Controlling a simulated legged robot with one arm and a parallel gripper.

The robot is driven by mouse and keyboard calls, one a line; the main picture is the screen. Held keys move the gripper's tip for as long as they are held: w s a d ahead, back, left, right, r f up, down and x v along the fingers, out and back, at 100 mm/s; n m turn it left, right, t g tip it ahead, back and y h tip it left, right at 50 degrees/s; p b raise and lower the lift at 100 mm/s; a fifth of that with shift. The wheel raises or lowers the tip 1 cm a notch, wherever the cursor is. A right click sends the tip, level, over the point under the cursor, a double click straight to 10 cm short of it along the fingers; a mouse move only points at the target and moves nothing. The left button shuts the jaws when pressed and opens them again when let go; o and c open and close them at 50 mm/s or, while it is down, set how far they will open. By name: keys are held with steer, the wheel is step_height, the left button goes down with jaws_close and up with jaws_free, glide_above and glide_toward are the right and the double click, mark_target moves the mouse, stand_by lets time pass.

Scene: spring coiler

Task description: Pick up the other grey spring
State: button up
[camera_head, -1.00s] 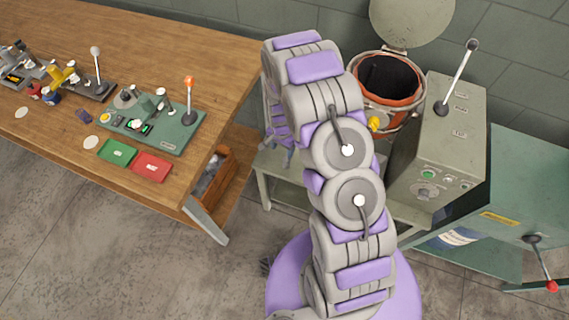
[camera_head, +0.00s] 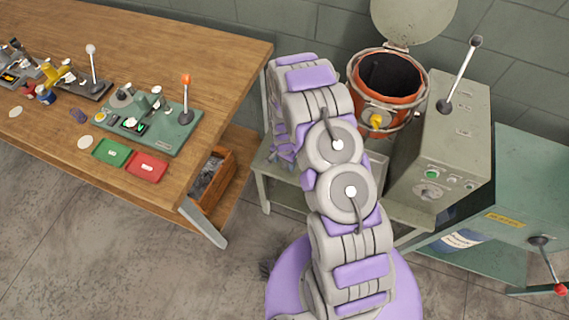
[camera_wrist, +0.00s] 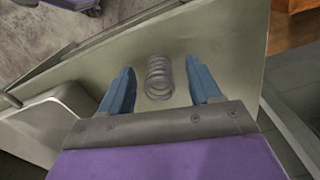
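A grey coil spring (camera_wrist: 159,78) shows in the wrist view on a pale green-grey tabletop (camera_wrist: 228,40). My gripper (camera_wrist: 160,82) is open, with one blue finger on each side of the spring and a gap between each finger and the coil. I cannot tell how far above the tabletop the fingers are. In the head view my arm hides the gripper and the spring, and part of the small green-grey table (camera_head: 265,172) shows beside the arm.
An orange pot (camera_head: 412,105) with an open lid stands behind my arm. A grey control box (camera_head: 445,140) with a lever is to its right. A wooden workbench (camera_head: 200,65) on the left carries a green coiler (camera_head: 165,132), a green tray (camera_head: 113,152) and a red tray (camera_head: 147,166).

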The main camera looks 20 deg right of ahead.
steer(key=shift+d, duration=0.25)
steer(key=c, duration=0.4)
steer(key=shift+a, duration=0.3)
steer(key=c, duration=0.7)
steer(key=shift+d+r, duration=0.1)
steer(key=shift+d, duration=0.05)
